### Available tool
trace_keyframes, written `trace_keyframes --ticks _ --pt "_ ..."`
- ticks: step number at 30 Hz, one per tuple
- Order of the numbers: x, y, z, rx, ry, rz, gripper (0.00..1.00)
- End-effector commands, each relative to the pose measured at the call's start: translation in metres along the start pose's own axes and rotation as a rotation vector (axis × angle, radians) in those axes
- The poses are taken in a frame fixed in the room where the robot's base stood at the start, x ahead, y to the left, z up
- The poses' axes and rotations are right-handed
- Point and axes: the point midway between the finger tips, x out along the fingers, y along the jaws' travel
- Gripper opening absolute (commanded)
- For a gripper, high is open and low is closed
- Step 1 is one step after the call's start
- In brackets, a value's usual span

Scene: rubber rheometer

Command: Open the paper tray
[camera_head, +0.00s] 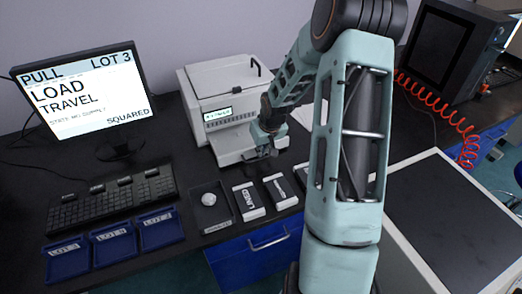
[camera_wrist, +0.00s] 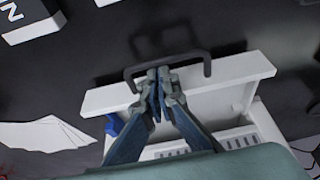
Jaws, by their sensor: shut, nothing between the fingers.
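The white machine (camera_head: 215,100) stands at the back of the dark bench, with its paper tray (camera_head: 240,155) low at the front. In the wrist view the tray shows as a white front panel (camera_wrist: 240,82) with a dark bar handle (camera_wrist: 190,52). A gap shows between this panel and the vented machine body (camera_wrist: 225,140), so the tray looks partly out. My gripper (camera_wrist: 159,75) is shut and empty, its fingertips at the handle, between the bar and the panel as seen from above. Whether they touch the bar I cannot tell. In the head view my gripper (camera_head: 268,150) is at the machine's front.
A monitor (camera_head: 80,90) and keyboard (camera_head: 112,200) stand at left, with several blue lot trays (camera_head: 115,245) in front. A dark tray with a pale lump (camera_head: 208,199) and labelled white blocks (camera_head: 249,201) lie before the machine. White sheets (camera_wrist: 45,135) lie beside it.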

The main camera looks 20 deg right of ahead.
Motion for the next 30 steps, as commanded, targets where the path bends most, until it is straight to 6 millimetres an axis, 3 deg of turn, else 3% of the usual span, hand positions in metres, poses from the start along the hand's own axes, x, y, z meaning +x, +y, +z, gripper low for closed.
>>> trace_keyframes --ticks 8,21,30 --pt "-0.02 0.001 -0.001 0.002 0.003 0.001 0.0" --pt "-0.1 0.001 -0.001 0.002 0.003 0.003 0.0" --pt "-0.119 0.0 0.0 0.0 -0.001 0.0 0.0"
